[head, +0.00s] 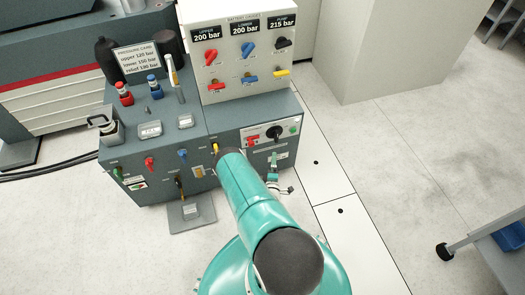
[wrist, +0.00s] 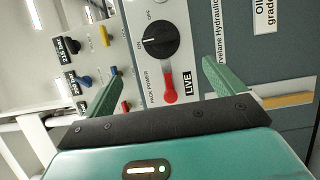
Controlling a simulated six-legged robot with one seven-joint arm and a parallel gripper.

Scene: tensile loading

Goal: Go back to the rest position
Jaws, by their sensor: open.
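My gripper (wrist: 160,88) is open and empty in the wrist view. Its two green fingers stand apart in front of a hydraulic panel, with a black rotary knob (wrist: 158,38) marked OFF and ON between and beyond them. I see no finger closed on anything. In the head view, my teal arm reaches forward to the front of the grey console (head: 225,120), low at its right side. The knob also shows there (head: 274,132); the gripper is mostly hidden by the arm.
A white valve panel (head: 240,60) with coloured handles rises from the console. A pressure card (head: 135,58), bottles and small levers stand to its left. A pedal (head: 190,212) sits on the floor in front. A wheeled cart (head: 490,245) is at right; the floor between is open.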

